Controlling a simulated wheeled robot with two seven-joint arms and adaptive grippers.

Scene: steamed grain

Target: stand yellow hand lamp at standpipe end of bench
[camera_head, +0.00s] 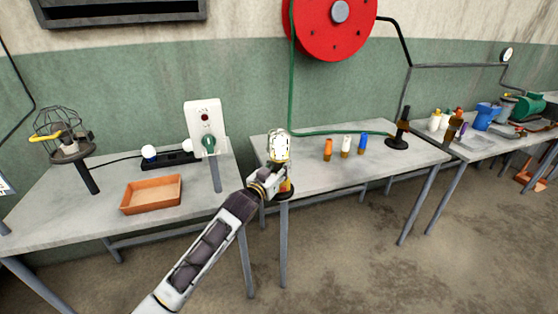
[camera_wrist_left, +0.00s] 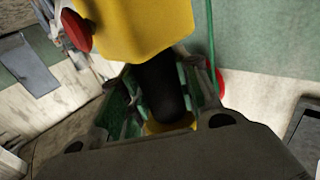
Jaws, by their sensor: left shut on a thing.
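The yellow hand lamp shows in the left wrist view as a yellow body (camera_wrist_left: 140,28) with a red knob and a dark handle. My left gripper (camera_head: 274,178) is shut around that handle, and its fingers flank it in the wrist view. In the head view the lamp's pale and yellow head (camera_head: 279,146) rises above the gripper, roughly upright, at the left end of the middle bench (camera_head: 320,180). I cannot tell whether it touches the bench. A dark standpipe (camera_head: 403,126) on a round base stands at that bench's right end. My right gripper is out of view.
Orange (camera_head: 328,149), white and blue bottles stand between the lamp and standpipe. A green hose (camera_head: 335,132) runs along the back. The left bench (camera_head: 85,213) carries an orange tray (camera_head: 152,194) and a caged lamp (camera_head: 62,135). The middle bench's front is mostly clear.

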